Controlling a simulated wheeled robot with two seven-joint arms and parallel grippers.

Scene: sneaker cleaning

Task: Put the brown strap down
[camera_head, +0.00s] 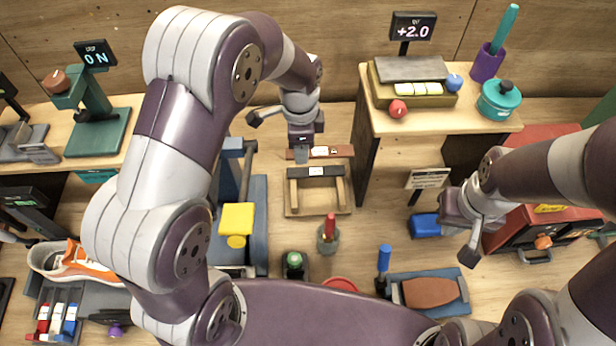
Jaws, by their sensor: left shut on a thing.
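The brown strap (342,151) is a short flat brown strip with a pale label, at the back centre. My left gripper (301,152) points down and is shut on its left part. The strap lies across, just behind a wooden rack (346,193); I cannot tell whether it touches the rack. A black strip (316,172) with a white label lies across the rack's side bars, close in front of the brown strap. My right gripper (448,207) hangs at the right, well away from the strap; its fingertips are not clear.
A blue stand with a yellow block (237,220) is left of the rack. A bench (432,122) with a display and teal pot (499,100) is at the back right. A cup with a red handle (328,238) stands in front. An orange-white sneaker (70,262) is far left.

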